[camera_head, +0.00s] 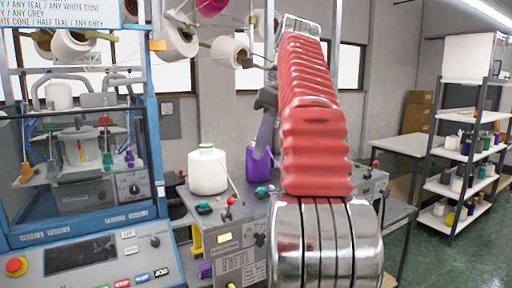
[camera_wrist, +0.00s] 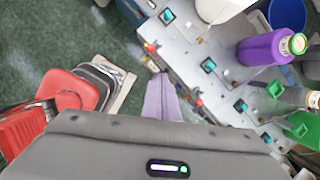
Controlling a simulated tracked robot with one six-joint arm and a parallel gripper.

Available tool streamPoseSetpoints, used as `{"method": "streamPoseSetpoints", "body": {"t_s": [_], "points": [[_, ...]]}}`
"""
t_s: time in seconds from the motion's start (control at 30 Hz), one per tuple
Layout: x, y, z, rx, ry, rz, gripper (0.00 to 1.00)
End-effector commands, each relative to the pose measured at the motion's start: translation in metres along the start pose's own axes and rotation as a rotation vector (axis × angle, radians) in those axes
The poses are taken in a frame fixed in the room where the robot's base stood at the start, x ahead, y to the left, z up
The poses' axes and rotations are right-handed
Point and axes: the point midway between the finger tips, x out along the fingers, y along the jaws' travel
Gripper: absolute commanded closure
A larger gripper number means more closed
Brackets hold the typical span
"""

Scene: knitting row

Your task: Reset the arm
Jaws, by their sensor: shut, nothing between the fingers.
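My arm, with a red ribbed sleeve and a silver base, rises through the middle of the head view. A white cone (camera_head: 208,172) stands to the left.
The grey bench (camera_head: 240,212) carries levers and teal knobs. A blue knitting machine (camera_head: 80,140) with a control panel (camera_head: 95,255) stands at left. White cones (camera_head: 180,36) hang overhead. A shelf rack (camera_head: 470,150) stands at right, with open green floor (camera_head: 450,262) before it.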

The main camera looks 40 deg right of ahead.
Motion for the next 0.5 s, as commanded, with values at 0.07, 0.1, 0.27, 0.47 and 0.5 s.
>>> {"method": "streamPoseSetpoints", "body": {"t_s": [0.07,0.1,0.27,0.47,0.5], "points": [[0.000,0.000,0.000,0.000,0.000,0.000,1.00],[0.000,0.000,0.000,0.000,0.000,0.000,1.00],[0.000,0.000,0.000,0.000,0.000,0.000,1.00],[0.004,0.009,0.007,-0.064,0.000,-0.001,1.00],[0.006,0.013,0.011,-0.098,-0.001,-0.004,1.00]]}}
